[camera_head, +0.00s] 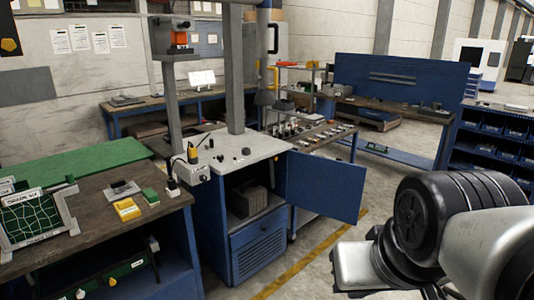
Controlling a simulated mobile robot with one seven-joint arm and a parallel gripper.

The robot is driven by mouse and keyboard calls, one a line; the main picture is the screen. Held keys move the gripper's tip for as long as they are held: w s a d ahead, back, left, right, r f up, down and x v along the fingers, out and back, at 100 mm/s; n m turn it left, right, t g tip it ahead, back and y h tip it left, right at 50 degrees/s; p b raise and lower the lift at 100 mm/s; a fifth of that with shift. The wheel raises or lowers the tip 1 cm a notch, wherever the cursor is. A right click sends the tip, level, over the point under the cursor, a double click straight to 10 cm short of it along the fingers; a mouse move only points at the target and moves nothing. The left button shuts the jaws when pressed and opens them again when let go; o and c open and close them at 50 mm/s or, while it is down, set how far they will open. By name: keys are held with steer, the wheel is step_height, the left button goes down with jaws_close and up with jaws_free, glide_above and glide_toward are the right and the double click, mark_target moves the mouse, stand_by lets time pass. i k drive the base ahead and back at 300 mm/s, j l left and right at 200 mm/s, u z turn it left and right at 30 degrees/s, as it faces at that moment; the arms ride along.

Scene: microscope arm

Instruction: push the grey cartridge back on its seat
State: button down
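I cannot single out the grey cartridge with certainty. A dark grey block (249,201) sits inside the open blue cabinet (240,235), but I cannot tell whether it is the cartridge. Small dark parts (245,151) and a grey box with a yellow-and-black device (193,153) are on the cabinet's light top. A grey post rises from this top, with a blue-grey vertical cylinder (265,50) beside it. My arm enters at the lower right, well apart from the cabinet. No gripper fingers show.
The cabinet's blue door (326,187) stands open to the right. A workbench (95,205) with a green-netted frame (38,218) and yellow box (127,209) stands at the left. A bench with small parts (315,135) is behind. Floor is free right of the door.

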mark_target(249, 199)
steer(key=i, duration=1.6)
steer(key=i+u, duration=0.2)
steer(key=i, duration=0.3)
steer(key=i+l+u, duration=0.2)
steer(key=i, duration=0.25)
steer(key=i+l+u, duration=0.25)
steer(key=i, duration=0.2)
steer(key=i+l+u, duration=0.2)
steer(key=i, duration=0.25)
steer(key=i+l, duration=0.05)
